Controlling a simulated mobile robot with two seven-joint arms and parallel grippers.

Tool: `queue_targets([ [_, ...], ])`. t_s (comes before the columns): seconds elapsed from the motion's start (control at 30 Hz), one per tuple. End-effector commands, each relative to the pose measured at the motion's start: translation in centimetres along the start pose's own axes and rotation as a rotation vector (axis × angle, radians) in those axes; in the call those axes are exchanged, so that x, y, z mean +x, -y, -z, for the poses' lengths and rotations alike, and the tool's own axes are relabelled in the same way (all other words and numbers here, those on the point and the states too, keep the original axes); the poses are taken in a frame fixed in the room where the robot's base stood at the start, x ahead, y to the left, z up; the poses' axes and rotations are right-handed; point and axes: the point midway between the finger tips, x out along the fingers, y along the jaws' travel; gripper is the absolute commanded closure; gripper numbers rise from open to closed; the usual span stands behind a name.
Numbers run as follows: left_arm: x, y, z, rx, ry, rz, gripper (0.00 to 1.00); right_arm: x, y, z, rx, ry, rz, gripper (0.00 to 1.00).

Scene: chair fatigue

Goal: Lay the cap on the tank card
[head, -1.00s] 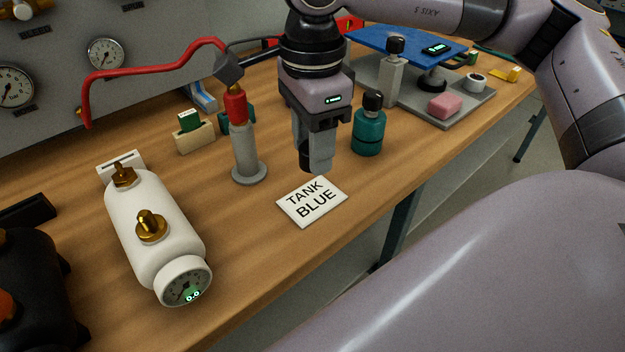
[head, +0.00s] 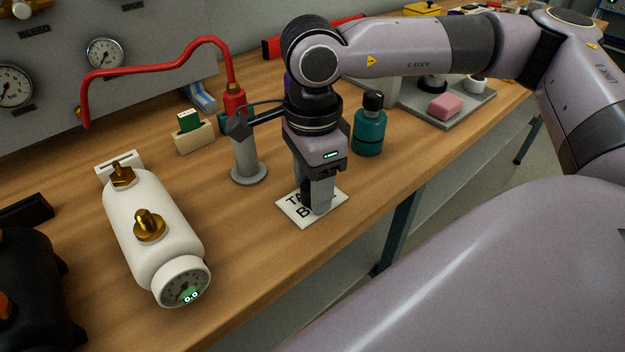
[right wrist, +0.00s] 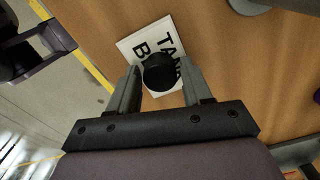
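The tank card (head: 290,213) is a white card with black lettering, lying flat on the bench. My right gripper (head: 313,203) points straight down with its fingertips over the card, hiding part of the lettering. In the right wrist view, the round black cap (right wrist: 158,73) sits between the fingertips, over the card (right wrist: 136,48), with hardly any gap on either side. In the head view the cap is mostly hidden by the fingers. Whether the cap touches the card is unclear. What looks like my left gripper (right wrist: 40,45) shows at the top left of the wrist view, over the floor.
A grey post (head: 247,165) on a round base stands just left of the gripper. A teal bottle (head: 369,128) with a black top stands behind right. A white tank (head: 150,225) with brass fittings lies at left. The bench front edge is close to the card.

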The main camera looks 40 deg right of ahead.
Motion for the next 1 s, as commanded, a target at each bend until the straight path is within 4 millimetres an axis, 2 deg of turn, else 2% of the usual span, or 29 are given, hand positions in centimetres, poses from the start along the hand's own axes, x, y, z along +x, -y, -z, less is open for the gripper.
queue_targets([
  [0.47,-0.5,0.0,0.8,0.002,-0.006,0.000,0.16,-0.8,0.1,0.0,0.000,0.001,0.002,0.33],
  [0.57,-0.3,0.0,0.6,0.002,-0.008,0.000,0.16,-2.3,0.1,-0.1,0.001,0.003,0.004,0.33],
  [0.8,-0.3,0.0,0.6,0.003,-0.007,0.000,0.16,-7.7,0.1,-0.1,0.000,0.003,0.005,0.33],
  [1.0,-0.3,0.0,0.5,0.003,-0.006,0.000,0.16,-11.1,0.1,-0.1,-0.001,0.001,0.003,0.33],
])
